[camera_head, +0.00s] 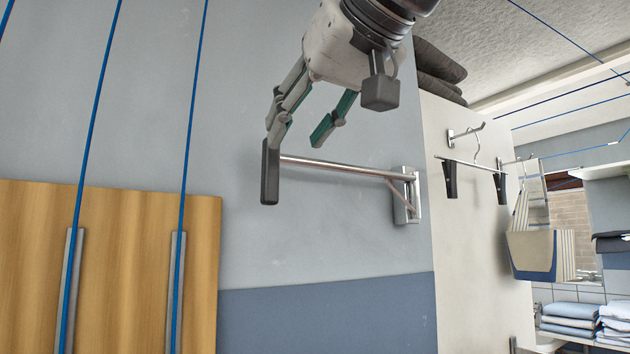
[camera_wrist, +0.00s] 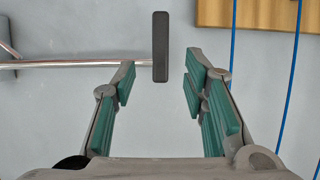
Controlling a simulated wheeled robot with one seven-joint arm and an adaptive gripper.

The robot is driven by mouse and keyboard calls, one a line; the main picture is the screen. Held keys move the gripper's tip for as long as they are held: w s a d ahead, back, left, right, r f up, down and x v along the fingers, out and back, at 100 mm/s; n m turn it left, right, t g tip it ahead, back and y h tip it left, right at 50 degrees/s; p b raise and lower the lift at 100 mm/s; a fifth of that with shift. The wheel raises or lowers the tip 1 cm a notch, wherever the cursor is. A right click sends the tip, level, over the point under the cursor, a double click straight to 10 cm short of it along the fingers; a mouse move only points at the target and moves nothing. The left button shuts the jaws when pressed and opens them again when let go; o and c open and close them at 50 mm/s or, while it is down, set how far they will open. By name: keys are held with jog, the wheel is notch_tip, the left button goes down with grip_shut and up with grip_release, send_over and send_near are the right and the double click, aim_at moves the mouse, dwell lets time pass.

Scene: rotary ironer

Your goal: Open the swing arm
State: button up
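The swing arm (camera_head: 335,167) is a thin chrome bar. It runs left from a metal wall bracket (camera_head: 404,195) to an upright dark grey handle (camera_head: 270,172). My gripper (camera_head: 298,132) is open and empty, with its green-padded fingers pointing toward the handle. In the head view one finger overlaps the top of the handle. In the wrist view the handle (camera_wrist: 160,45) appears between and just past the fingertips (camera_wrist: 161,76), with a gap on each side. The left finger covers part of the bar (camera_wrist: 75,63) there. Contact is not visible.
A wooden panel (camera_head: 200,260) with metal strips and blue cords (camera_head: 97,100) lies to the left. To the right are a clip hanger (camera_head: 475,162) on the wall, a hanging ironing board (camera_head: 532,250) and folded linens (camera_head: 570,312). The grey wall around the handle is clear.

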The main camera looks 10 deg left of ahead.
aim_at(273, 170)
jog(key=p+x, duration=0.1)
jog(key=x, duration=0.9)
jog(key=shift+w+a+f, duration=0.2)
jog(key=shift+w, duration=0.05)
grip_shut()
